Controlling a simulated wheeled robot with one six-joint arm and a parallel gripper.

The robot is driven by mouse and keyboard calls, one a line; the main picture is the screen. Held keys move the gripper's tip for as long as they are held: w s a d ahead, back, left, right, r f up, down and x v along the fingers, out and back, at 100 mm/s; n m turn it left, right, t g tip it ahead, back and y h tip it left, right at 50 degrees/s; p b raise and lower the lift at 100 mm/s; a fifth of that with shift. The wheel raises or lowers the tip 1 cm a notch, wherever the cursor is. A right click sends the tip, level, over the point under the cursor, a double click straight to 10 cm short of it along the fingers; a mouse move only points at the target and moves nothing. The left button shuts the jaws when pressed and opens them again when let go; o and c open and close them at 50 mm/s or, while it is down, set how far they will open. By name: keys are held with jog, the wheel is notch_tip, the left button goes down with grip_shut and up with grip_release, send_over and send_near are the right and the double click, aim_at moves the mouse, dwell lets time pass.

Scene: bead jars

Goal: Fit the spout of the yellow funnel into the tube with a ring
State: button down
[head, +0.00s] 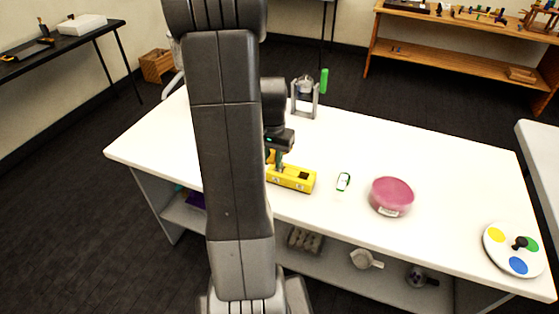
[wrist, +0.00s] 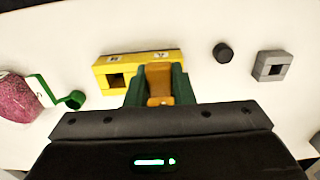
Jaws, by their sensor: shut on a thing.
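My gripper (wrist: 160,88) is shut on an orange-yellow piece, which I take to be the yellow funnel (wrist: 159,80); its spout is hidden. The piece is over or at the right part of a yellow block (wrist: 140,61), and I cannot tell whether it touches. The block has a square opening at its left and two small white labels with dark marks, too small to read. In the head view my gripper (head: 281,158) is at the left end of the yellow block (head: 299,182), partly behind my arm. I cannot make out a tube with a ring.
A green-handled item (wrist: 72,99) and a pink bowl or jar (head: 391,195) are beside the block. A black cylinder (wrist: 222,52) and a grey block (wrist: 285,62) are on its other side. A grey stand (head: 304,103) and a green cylinder (head: 324,80) are at the back.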

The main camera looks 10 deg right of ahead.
jog(key=shift+f+b, duration=0.65)
jog(key=shift+f, duration=0.35)
jog(key=c, duration=1.2)
grip_release()
jog(key=shift+o, duration=0.2)
jog(key=shift+r, duration=0.2)
jog(key=shift+r+p, duration=2.75)
jog(key=shift+r, duration=0.65)
jog(key=shift+f, duration=0.2)
